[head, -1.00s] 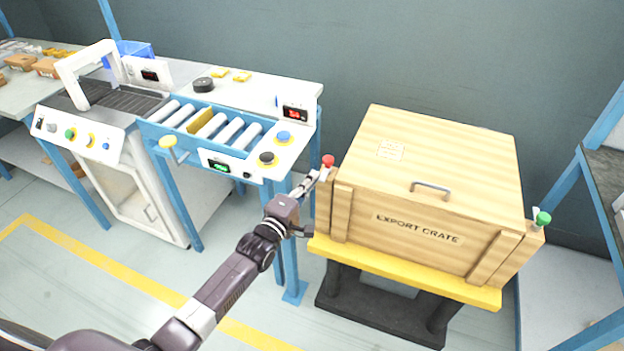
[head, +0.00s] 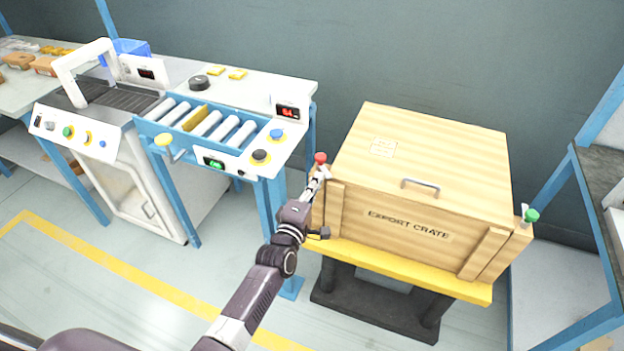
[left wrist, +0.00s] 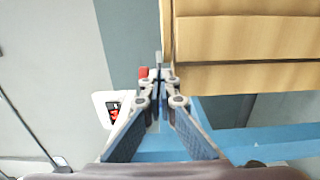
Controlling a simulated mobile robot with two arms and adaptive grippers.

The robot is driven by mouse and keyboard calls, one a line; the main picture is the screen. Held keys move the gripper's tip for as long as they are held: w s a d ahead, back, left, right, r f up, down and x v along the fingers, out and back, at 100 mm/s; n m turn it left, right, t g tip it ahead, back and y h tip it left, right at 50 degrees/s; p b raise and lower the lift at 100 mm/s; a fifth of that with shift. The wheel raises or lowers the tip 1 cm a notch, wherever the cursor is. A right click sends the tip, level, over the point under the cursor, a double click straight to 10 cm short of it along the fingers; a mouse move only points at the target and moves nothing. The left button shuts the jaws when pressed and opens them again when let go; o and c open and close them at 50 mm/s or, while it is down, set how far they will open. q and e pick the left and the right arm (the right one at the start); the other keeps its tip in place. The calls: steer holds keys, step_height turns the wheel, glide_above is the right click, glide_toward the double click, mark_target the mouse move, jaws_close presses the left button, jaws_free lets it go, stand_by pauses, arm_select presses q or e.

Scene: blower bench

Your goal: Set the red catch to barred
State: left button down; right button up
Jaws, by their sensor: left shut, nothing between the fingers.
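The red catch (head: 320,158) is a small red knob on a metal fitting at the left end of the wooden export crate (head: 420,150). My left gripper (head: 318,183) is shut and empty, its fingertips just below the red knob by the crate's left side. In the left wrist view the red knob (left wrist: 143,72) shows just left of the shut fingertips (left wrist: 160,72). I cannot tell whether they touch the catch. The fingers partly hide the catch's fitting. My right gripper is not in view.
A green-knobbed catch (head: 531,215) is at the crate's right end. The crate rests on a yellow platform (head: 400,268). A blue roller bench (head: 215,130) with buttons and displays stands close on the left. Open floor lies in front.

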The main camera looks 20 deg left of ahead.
arm_select(q)
steer(key=shift+d, duration=0.3)
steer(key=shift+w+d, duration=0.1)
steer(key=shift+d, duration=0.05)
stand_by(0.6)
